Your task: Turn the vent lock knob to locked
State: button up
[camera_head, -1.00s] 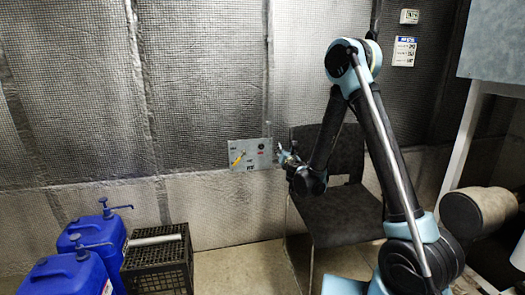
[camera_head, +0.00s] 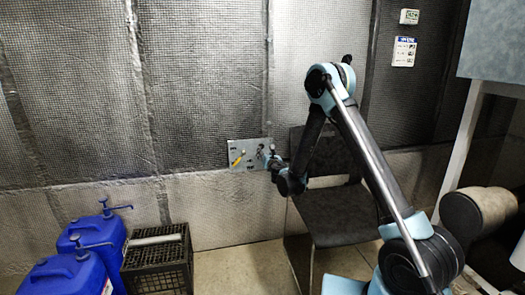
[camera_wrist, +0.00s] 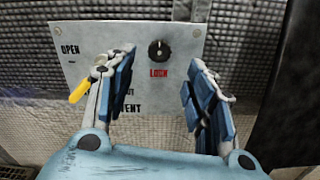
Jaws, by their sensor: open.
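The vent lock knob (camera_wrist: 158,50) is a small round black knob with a light pointer mark at its top, above the red word LOCK, in the wrist view. It sits on a grey metal panel (camera_wrist: 190,40) on the wall, which also shows in the head view (camera_head: 236,147). My gripper (camera_wrist: 160,75) is open and empty, with its blue-padded fingers in front of the panel. In the wrist view the knob shows between and above the fingertips, apparently untouched. In the head view my gripper (camera_head: 268,155) hides the knob side of the panel.
A yellow handle (camera_wrist: 80,90) is on the panel's left, by the word OPEN, partly behind the left finger. A black chair (camera_head: 340,208) stands beside my arm. A black crate (camera_head: 158,268) and blue jugs (camera_head: 98,240) stand at lower left.

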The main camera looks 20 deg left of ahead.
aim_at(262, 147)
jog(key=x, duration=0.8)
jog(key=shift+w, duration=0.2)
jog(key=c, duration=1.1)
